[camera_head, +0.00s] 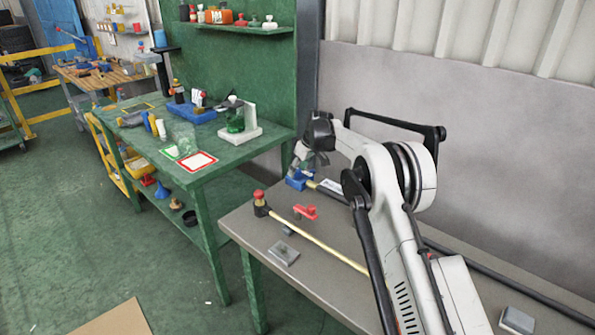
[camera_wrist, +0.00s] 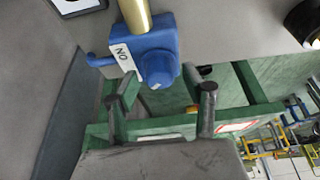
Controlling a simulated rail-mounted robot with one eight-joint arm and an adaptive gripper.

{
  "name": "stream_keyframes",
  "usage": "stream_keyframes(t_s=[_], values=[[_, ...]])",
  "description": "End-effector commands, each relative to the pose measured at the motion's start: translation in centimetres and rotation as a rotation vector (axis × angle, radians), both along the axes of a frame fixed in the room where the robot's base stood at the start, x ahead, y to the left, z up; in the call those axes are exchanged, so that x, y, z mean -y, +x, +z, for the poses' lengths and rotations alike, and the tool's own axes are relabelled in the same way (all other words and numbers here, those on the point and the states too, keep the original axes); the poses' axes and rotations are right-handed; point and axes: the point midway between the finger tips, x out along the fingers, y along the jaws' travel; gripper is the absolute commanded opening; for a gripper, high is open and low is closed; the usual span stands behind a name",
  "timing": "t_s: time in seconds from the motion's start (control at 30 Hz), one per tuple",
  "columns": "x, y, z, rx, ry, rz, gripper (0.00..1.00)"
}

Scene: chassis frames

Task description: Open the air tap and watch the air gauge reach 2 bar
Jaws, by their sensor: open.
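A blue tap body (camera_head: 297,180) sits at the far end of the grey bench. In the wrist view the blue tap (camera_wrist: 158,62) fills the upper middle, with a brass pipe (camera_wrist: 134,16) running into it and a white label (camera_wrist: 124,58) with the letters O and N. A small blue tab sticks out at its left. My gripper (camera_head: 305,161) hangs just above and beside the tap. In the wrist view my gripper (camera_wrist: 163,100) is open and empty, with its two fingers spread just below the tap. I cannot make out a gauge face or reading.
On the bench lie a red-handled piece (camera_head: 305,211), a pipe with a red knob (camera_head: 260,197) and a grey block (camera_head: 284,252). A green bench (camera_head: 215,180) with tools and a clear container stands to the left. A grey wall (camera_head: 480,150) closes the back.

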Motion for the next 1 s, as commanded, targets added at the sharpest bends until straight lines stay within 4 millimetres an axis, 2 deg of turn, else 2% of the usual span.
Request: stream_keyframes(t_s=[0.4,0.73,1.0], values=[[-0.22,0.16,-0.68,0.0,0.0,0.0,0.45],[-0.2,0.16,-0.65,0.0,0.0,0.0,0.01],[-0.2,0.13,-0.68,-0.001,-0.001,-0.026,0.0]])
